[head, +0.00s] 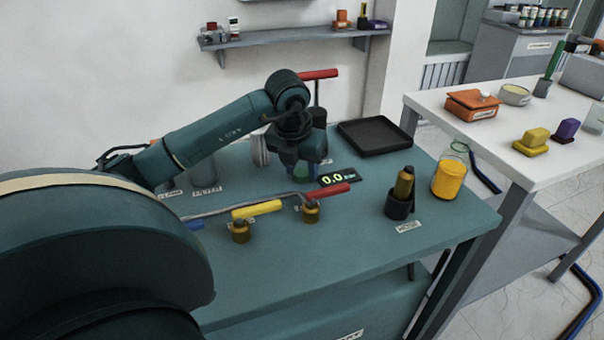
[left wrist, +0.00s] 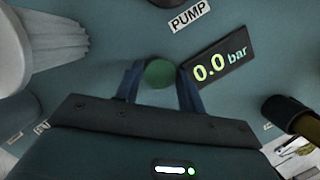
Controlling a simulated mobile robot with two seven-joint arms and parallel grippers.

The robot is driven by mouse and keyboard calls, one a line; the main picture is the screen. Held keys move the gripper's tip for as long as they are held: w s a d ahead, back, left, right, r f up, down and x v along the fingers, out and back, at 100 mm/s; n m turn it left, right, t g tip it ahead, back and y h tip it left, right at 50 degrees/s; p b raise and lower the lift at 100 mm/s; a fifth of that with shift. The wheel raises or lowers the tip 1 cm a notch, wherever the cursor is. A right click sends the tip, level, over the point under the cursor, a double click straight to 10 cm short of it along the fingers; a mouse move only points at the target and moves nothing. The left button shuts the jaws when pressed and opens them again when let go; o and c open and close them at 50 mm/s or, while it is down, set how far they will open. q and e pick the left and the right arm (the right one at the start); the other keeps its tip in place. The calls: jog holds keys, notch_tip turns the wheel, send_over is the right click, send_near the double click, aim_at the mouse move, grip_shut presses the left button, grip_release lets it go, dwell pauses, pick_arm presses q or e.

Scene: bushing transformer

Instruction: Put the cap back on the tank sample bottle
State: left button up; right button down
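My left gripper (head: 301,165) points down over the back middle of the teal bench in the head view. In the left wrist view its two fingers (left wrist: 160,80) stand apart, one on each side of a round green top (left wrist: 160,74), which looks like a cap. I cannot tell whether the fingers press on it. In the head view, some green (head: 300,173) shows below the gripper; the gripper hides most of it. A clear glass jar with orange-yellow contents (head: 448,180) stands at the bench's right edge. I cannot tell which vessel is the tank sample bottle. My right gripper is not in view.
A 0.0 bar display (head: 338,177) is close to the gripper. A pipe with red (head: 327,190) and yellow (head: 257,209) handles crosses the bench. A black tray (head: 375,137) lies behind, a black holder (head: 399,207) in front. A white table (head: 510,165) is on the right.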

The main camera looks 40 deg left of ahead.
aim_at(301, 173)
pick_arm(q)
jog(key=shift+c, duration=0.2)
jog(key=c, duration=0.6)
jog(key=shift+o, duration=0.2)
notch_tip(301, 173, up, 10)
jog(key=p, duration=0.1)
dwell(0.4)
